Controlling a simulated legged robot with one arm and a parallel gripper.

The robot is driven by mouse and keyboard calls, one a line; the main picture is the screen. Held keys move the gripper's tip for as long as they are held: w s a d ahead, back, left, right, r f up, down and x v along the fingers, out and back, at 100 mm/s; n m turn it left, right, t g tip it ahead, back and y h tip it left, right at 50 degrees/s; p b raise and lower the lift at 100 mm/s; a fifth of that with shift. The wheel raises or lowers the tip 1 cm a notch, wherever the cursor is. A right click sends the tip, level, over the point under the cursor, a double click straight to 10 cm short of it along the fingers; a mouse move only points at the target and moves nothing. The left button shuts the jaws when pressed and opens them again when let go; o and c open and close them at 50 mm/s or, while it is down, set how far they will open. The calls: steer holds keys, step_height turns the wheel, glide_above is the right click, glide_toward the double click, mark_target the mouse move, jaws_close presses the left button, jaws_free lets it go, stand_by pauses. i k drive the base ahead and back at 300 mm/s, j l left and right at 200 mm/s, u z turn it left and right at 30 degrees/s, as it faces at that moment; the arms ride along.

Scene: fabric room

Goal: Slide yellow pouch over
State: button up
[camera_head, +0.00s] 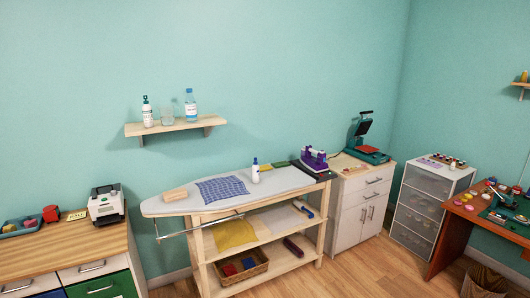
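A flat yellow fabric piece (234,234) lies on the upper shelf under the ironing board; I cannot tell whether it is a pouch. A small yellow item (77,215) lies on the wooden-topped cabinet at the left, too small to make out. My gripper is not in view.
The ironing board (290,180) holds a blue patterned cloth (222,188), a wooden block (174,195), a white bottle (255,170) and a purple iron (314,159). A basket (240,268) sits on the lower shelf. A heat press (366,140) stands right. Wooden floor (350,275) is open in front.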

mark_target(264, 167)
steer(key=i+l+u, duration=0.4)
steer(key=i+l, duration=0.65)
steer(key=i, duration=0.8)
steer(key=i+l+u, duration=0.45)
steer(key=i+l, duration=1.15)
steer(key=i, duration=0.05)
